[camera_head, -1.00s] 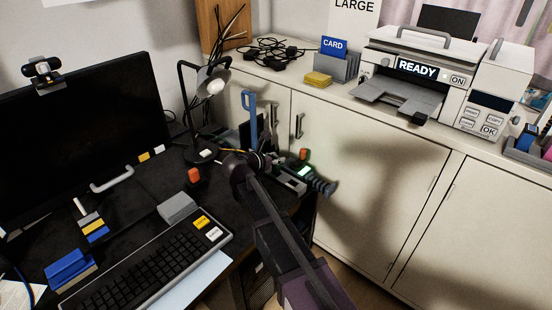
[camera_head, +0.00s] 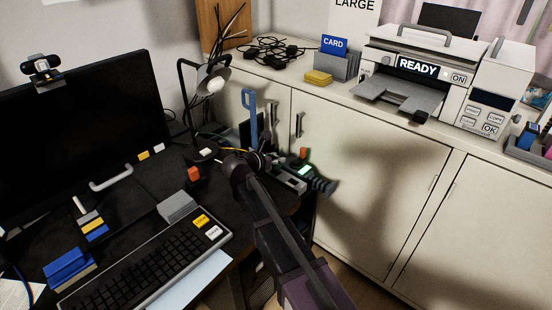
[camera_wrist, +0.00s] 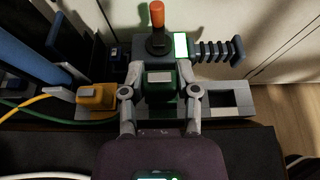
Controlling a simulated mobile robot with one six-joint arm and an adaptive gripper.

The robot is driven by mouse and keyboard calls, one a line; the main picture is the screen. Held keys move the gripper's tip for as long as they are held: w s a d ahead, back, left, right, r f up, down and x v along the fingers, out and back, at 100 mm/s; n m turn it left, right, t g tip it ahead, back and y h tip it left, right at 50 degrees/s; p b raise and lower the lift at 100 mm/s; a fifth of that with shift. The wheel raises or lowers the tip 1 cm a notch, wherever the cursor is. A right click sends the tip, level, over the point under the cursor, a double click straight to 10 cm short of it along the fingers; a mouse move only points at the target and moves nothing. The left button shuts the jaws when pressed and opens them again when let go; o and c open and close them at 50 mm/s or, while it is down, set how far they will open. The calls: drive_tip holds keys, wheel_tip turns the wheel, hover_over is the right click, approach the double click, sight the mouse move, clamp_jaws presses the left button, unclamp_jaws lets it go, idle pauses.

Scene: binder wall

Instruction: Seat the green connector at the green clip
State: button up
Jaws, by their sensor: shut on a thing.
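The green connector (camera_wrist: 160,88), a dark green block with a grey top plate, sits between my gripper's fingers (camera_wrist: 160,78) in the wrist view. Both fingers are shut on its sides. It is over or at the grey clip strip (camera_wrist: 240,98). The green clip is not distinguishable; the connector and fingers cover that part of the strip, so I cannot tell whether the connector is seated. In the head view my gripper (camera_head: 258,162) is at the desk's far right corner, and my arm hides the connector.
A yellow connector (camera_wrist: 95,97) with a yellow cable sits left of my gripper. Just beyond are an orange-topped lever (camera_wrist: 157,15), a lit panel (camera_wrist: 181,46) and a dark ribbed part (camera_wrist: 215,50). A blue upright piece (camera_head: 249,108) and a lamp (camera_head: 213,84) stand nearby.

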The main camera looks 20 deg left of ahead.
drive_tip(key=shift+f, duration=0.3)
drive_tip(key=o, duration=1.1)
drive_tip(key=shift+d, duration=0.1)
